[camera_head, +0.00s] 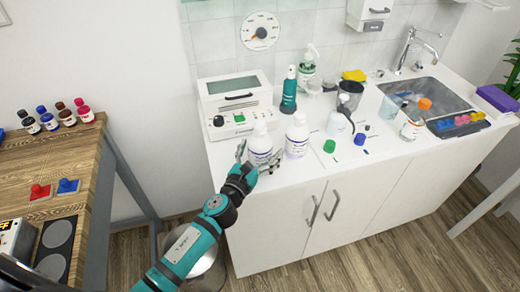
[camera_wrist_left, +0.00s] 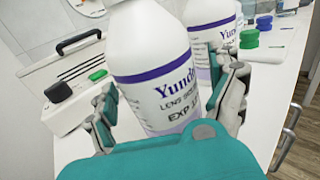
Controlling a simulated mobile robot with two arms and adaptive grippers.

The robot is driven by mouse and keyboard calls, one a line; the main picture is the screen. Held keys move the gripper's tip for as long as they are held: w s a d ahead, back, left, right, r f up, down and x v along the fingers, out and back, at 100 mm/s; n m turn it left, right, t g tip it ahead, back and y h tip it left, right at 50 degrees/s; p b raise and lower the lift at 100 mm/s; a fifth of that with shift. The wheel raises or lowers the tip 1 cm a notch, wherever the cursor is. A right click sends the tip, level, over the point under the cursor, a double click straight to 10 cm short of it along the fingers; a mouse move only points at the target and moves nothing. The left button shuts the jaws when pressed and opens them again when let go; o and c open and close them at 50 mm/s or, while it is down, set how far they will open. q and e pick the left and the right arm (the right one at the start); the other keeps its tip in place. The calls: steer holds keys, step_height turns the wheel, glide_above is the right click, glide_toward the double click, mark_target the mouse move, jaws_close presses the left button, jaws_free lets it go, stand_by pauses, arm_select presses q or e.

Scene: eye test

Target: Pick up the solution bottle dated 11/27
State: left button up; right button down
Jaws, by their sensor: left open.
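Two white solution bottles with purple bands stand side by side near the counter's front edge. The nearer left bottle (camera_head: 260,142) stands between the spread fingers of my left gripper (camera_head: 259,155). In the left wrist view this bottle (camera_wrist_left: 150,50) is large and upright, its label reading "Yund…", "LENS SO…" and "EXP 1…"; the rest of the date is cut off. My left gripper (camera_wrist_left: 168,100) is open around it there, with a finger on each side. The second bottle (camera_head: 297,137) stands just right of it, and it shows behind in the wrist view (camera_wrist_left: 208,30), its date unreadable.
A white device (camera_head: 236,112) stands behind left of the bottles. Green (camera_head: 329,146) and blue (camera_head: 360,139) caps lie to the right. A teal spray bottle (camera_head: 289,92), a pump bottle (camera_head: 307,68) and a sink (camera_head: 432,92) are farther back.

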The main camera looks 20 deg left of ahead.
arm_select(q)
steer(key=c, duration=1.5)
steer(key=shift+c, duration=0.7)
steer(key=shift+r, duration=0.15)
